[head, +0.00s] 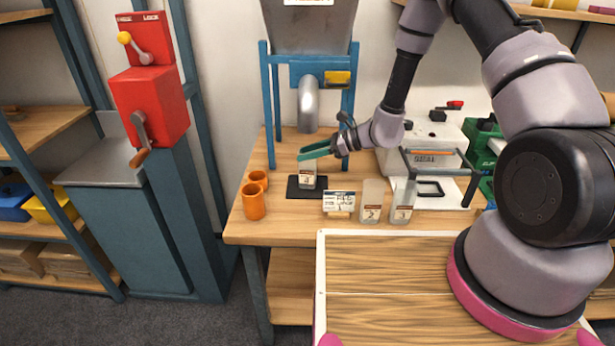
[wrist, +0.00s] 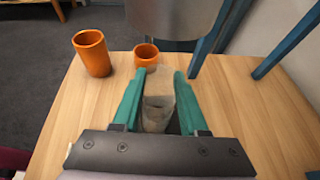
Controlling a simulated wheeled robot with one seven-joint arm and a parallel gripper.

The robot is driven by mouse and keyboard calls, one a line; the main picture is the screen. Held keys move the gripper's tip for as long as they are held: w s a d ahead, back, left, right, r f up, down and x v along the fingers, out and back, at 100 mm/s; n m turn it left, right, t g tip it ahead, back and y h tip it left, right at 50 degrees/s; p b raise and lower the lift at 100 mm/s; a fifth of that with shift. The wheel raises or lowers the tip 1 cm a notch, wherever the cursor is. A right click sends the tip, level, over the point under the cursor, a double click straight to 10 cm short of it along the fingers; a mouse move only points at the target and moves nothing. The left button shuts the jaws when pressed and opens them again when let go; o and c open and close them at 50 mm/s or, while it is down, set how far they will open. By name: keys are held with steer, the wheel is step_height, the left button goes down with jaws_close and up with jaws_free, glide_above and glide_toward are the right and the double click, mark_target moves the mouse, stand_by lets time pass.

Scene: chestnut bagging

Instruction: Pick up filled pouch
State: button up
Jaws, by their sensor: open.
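A clear pouch with a label (head: 306,180) stands upright on a black pad (head: 293,190) under the hopper's metal spout. My gripper (head: 315,152) is at the pouch's upper part, its green fingers open. In the wrist view the pouch (wrist: 158,112) sits between the two fingers of my gripper (wrist: 158,76), with a finger on each side. I cannot tell whether either finger touches it. The contents are hard to make out. Two more clear labelled pouches, one (head: 372,199) beside the other (head: 403,203), stand to the right on the table.
Two orange cups stand left of the pad, the nearer one (head: 253,202) larger in view. The blue hopper frame (head: 270,110) rises around the spout (head: 308,105). A small sign (head: 338,203) stands right of the pad. A white sealing machine (head: 430,150) is further right.

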jaws_close()
stand_by(1.4)
